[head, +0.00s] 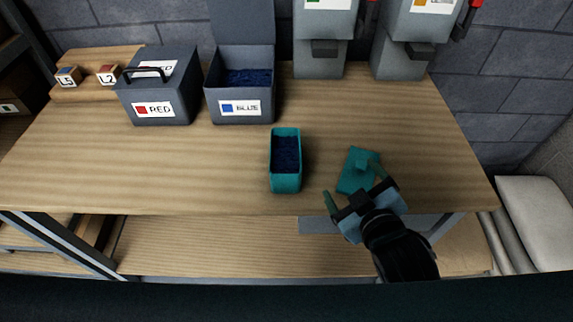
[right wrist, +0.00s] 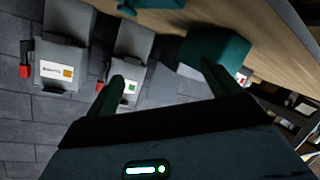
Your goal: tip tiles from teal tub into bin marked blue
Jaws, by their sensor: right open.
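The teal tub (head: 286,186) stands upright on the table with its top open and dark blue tiles inside. A teal lid with a small knob (head: 352,182) lies on the table to its right. The bin marked blue (head: 240,116) stands behind the tub to the left, its lid raised, with blue tiles inside. My right gripper (head: 354,187) is open and empty at the near side of the lid. In the right wrist view the tub (right wrist: 215,50) shows beyond the fingers, and part of the lid (right wrist: 150,3) is at the top edge. My left gripper is out of view.
A closed grey bin marked red (head: 155,110) with a black handle stands left of the blue bin. Two grey dispensers (head: 320,55) (head: 400,60) stand at the back right. Small blocks labelled L5 and L2 sit at back left. The table's front right is clear.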

